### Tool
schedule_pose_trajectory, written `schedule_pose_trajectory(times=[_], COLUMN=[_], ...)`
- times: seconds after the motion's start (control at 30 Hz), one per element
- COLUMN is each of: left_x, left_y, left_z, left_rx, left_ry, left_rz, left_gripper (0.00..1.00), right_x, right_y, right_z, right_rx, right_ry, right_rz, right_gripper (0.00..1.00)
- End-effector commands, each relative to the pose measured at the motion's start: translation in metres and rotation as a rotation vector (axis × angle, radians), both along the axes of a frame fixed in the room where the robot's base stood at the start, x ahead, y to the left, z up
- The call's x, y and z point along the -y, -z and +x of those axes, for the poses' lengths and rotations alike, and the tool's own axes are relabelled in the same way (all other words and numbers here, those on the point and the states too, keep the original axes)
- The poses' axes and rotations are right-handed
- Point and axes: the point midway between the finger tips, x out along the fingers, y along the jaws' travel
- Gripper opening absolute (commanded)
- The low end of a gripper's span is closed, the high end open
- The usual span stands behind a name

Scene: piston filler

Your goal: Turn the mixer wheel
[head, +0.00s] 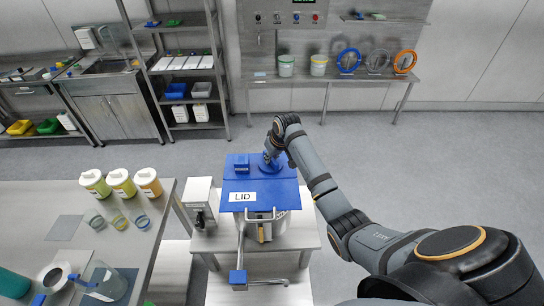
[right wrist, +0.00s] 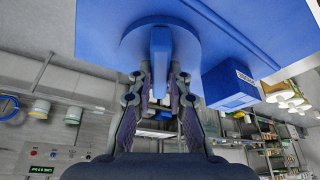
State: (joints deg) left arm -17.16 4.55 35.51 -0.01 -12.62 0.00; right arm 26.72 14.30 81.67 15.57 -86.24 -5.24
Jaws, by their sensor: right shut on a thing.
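The filler's blue lid (head: 262,193), with a white LID label, lies flat over a silver hopper (head: 275,232). The round blue mixer wheel (head: 271,168) sits at the lid's far right part. My right gripper (head: 270,154) reaches it from above. In the right wrist view, the wheel (right wrist: 185,38) shows as a blue disc with a narrow bar handle. My right gripper (right wrist: 160,95) is shut on that handle, one finger on each side. The gripper partly hides the wheel in the head view. My left gripper is not in view.
A blue block (head: 241,163) stands on the lid, left of the wheel. A grey control box (head: 200,203) is beside the hopper. A crank arm with a blue block (head: 238,277) sticks out in front. The left table (head: 65,205) holds jars and cups.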

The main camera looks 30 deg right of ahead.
Motion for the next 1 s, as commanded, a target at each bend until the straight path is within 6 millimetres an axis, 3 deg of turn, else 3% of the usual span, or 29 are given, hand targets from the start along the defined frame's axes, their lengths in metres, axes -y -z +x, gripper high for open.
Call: schedule_pose_trajectory(times=[1.0], left_x=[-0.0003], left_y=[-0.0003], left_z=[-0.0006], left_rx=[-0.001], left_ry=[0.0], left_rz=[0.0], left_gripper=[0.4], right_x=[-0.0054], right_y=[-0.0031], right_z=[0.0043], right_rx=[0.006], right_ry=[0.919], right_rz=[0.002], right_gripper=[0.0])
